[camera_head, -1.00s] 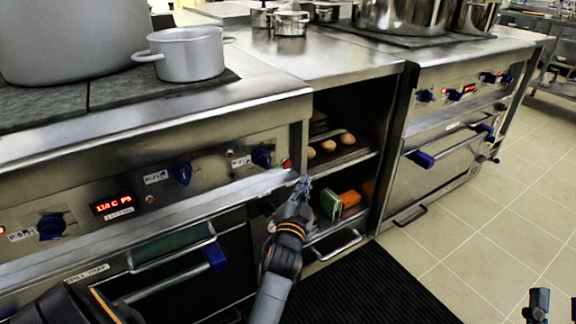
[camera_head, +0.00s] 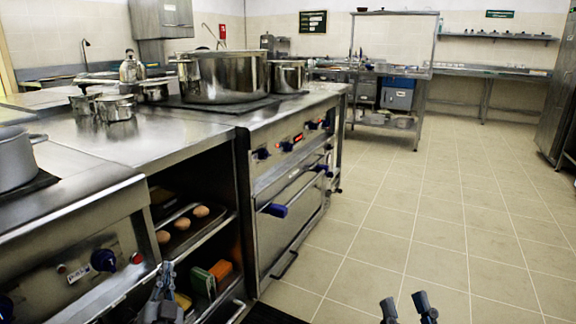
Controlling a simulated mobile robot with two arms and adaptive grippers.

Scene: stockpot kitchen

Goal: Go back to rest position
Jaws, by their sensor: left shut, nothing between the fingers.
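My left gripper (camera_head: 166,275) shows at the bottom left, in front of the open shelf compartment of the counter. Its fingers point up and are shut with nothing between them. My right gripper (camera_head: 404,302) shows at the bottom edge over the tiled floor. Its two dark fingers are spread apart and the space between them is empty. Most of both arms is out of the picture.
The shelf holds several eggs (camera_head: 201,211) above and green and orange packs (camera_head: 203,281) below. A stove with blue knobs (camera_head: 104,260) is at left. An oven (camera_head: 288,218) stands beyond the shelf, with a large pot (camera_head: 229,77) on top. The tiled floor (camera_head: 430,215) at right is clear.

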